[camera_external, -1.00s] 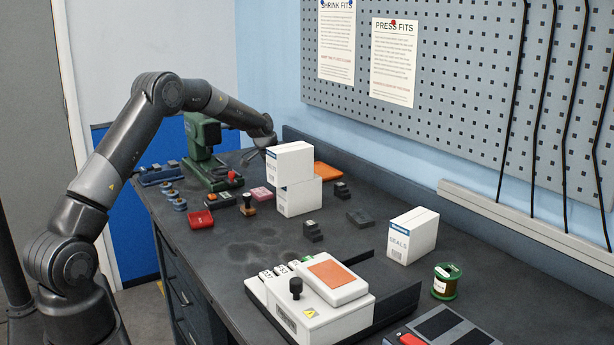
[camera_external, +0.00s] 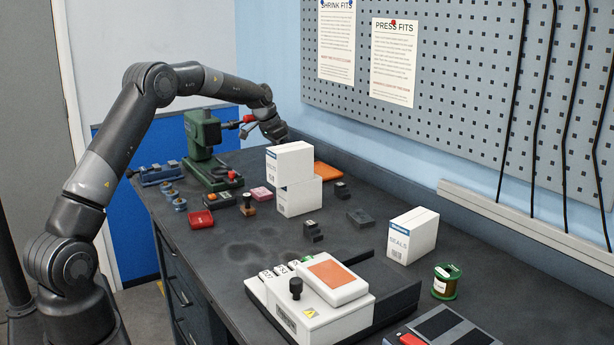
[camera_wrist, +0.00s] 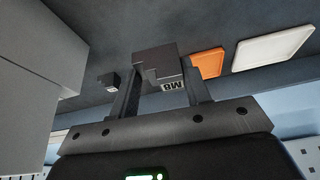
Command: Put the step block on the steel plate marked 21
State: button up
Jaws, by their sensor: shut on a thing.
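My gripper (camera_external: 277,136) is raised behind the stacked white boxes in the external view. The wrist view shows its fingers (camera_wrist: 163,88) shut on a dark grey step block (camera_wrist: 154,62) with a pale label, seen upside down, that seems to read M8. The held block cannot be made out in the external view. The bench lies beyond the block, seemingly apart from it. An orange tray (camera_wrist: 208,63) and a pale flat plate (camera_wrist: 272,48) lie to its right in the wrist view. No mark 21 is legible, so I cannot tell whether the pale plate is the steel plate.
Two stacked white boxes (camera_external: 298,197) stand close to my gripper and fill the wrist view's left side (camera_wrist: 35,75). Other dark step blocks (camera_external: 312,230) (camera_external: 342,190) stand on the bench. A green press (camera_external: 205,150) stands at the left; the pegboard wall (camera_external: 460,75) rises behind.

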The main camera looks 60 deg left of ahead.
notch_tip(320, 180, up, 15)
jog(key=d+m+h, duration=0.1)
jog(key=d+m, duration=0.3)
jog(key=d, duration=3.7)
send_over(365, 216)
jog(key=s, duration=0.1)
jog(key=f, duration=1.7)
jog(key=shift+s+a+f, duration=0.1)
jog(key=shift+a+f, duration=0.1)
jog(key=shift+f, duration=0.2)
jog(key=shift+a+f, duration=0.1)
jog(key=shift+f, duration=2)
jog(key=shift+f, duration=0.15)
jog(key=o, duration=1.2)
